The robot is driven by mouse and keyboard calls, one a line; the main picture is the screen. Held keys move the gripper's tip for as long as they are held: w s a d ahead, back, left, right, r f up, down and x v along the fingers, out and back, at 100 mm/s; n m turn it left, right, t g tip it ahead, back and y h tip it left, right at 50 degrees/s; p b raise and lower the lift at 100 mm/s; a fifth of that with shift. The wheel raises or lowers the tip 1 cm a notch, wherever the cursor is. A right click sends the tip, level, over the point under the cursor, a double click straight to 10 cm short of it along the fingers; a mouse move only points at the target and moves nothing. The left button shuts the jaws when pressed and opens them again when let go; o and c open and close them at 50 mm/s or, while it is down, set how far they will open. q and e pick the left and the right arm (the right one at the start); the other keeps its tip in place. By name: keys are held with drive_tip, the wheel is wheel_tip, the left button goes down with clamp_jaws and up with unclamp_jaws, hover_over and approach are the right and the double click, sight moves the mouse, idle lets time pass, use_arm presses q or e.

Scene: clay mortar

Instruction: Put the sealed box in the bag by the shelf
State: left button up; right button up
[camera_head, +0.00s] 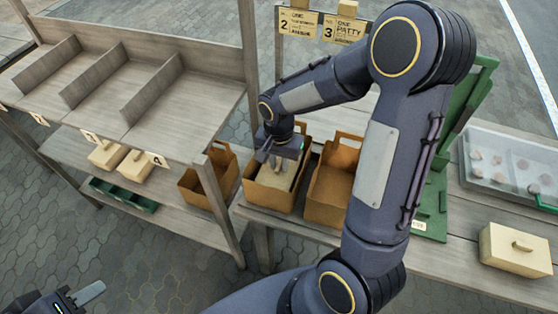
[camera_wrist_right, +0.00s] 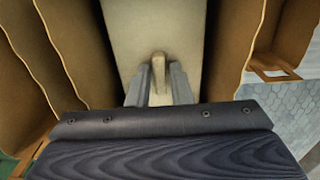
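A cream sealed box (camera_head: 275,178) with a small top handle (camera_wrist_right: 158,78) sits inside a brown open bag (camera_head: 268,197) on the table. My right gripper (camera_head: 275,160) reaches down into this bag. In the right wrist view its fingers (camera_wrist_right: 159,88) lie close on both sides of the handle and look shut on it. The box's lower part is hidden by the bag walls. My left gripper (camera_head: 85,294) is at the bottom left corner, away from the bags; only one finger shows clearly.
Another brown bag (camera_head: 332,188) stands just right of this one, and a third (camera_head: 200,190) sits on the lower shelf at left. A similar cream box (camera_head: 515,250) and a clear-lidded tray (camera_head: 510,165) are at right. A wooden shelf (camera_head: 185,105) stands at left.

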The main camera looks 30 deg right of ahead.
drive_tip(key=shift+o, duration=1.1)
wheel_tip(320, 180, up, 12)
drive_tip(key=s+a+r+n+t+y, duration=0.1)
drive_tip(key=s+n, duration=0.3)
drive_tip(key=s, duration=0.4)
drive_tip(key=s+a+r+n+t+y, duration=0.1)
drive_tip(key=s+a+n+t+y, duration=0.1)
drive_tip(key=s, duration=0.7)
drive_tip(key=a+n+t, duration=0.1)
drive_tip(key=n+t, duration=0.1)
drive_tip(key=shift+r+t+y, duration=0.25)
drive_tip(key=shift+t+y, duration=0.05)
drive_tip(key=shift+y, duration=0.1)
